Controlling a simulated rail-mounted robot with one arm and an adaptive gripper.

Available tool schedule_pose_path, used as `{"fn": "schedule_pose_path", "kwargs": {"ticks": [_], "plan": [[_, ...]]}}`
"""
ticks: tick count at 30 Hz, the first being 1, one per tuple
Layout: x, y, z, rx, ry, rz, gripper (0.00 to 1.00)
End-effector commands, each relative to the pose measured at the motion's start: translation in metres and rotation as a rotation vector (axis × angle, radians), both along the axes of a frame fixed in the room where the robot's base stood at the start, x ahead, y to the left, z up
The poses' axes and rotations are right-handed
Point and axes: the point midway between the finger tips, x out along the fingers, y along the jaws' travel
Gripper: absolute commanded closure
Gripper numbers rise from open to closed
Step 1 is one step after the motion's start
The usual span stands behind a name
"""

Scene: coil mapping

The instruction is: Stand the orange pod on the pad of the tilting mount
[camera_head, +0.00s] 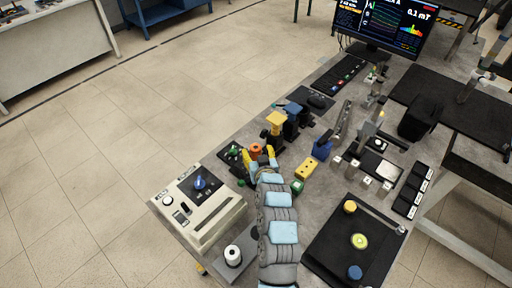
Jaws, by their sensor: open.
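My gripper (259,157) is at the end of my grey and light-blue arm, with its yellow fingertips pointing away from the camera. It is open. A small orange pod (256,149) shows between or just beyond the two fingertips. I cannot tell whether they touch it. Its lower part is hidden by the gripper. Just beyond stand a yellow-topped black stand (276,119) and a dark blue one (292,112). I cannot tell for sure which fixture is the tilting mount.
A beige control box (203,222) and a white spool (233,255) are left of my arm. A yellow block (306,168) and a green piece (297,187) lie close on the right. A black plate (330,243) with round knobs is at front right. A monitor (385,25) stands at the back.

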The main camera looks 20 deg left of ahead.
Motion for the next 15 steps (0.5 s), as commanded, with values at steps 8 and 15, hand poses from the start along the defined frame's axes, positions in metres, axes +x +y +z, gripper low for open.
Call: {"fn": "schedule_pose_path", "kwargs": {"ticks": [8,15], "plan": [[-0.030,-0.021,0.011,0.001,-0.001,-0.002,0.37],[-0.055,-0.037,0.021,-0.001,-0.002,-0.002,0.37]]}}
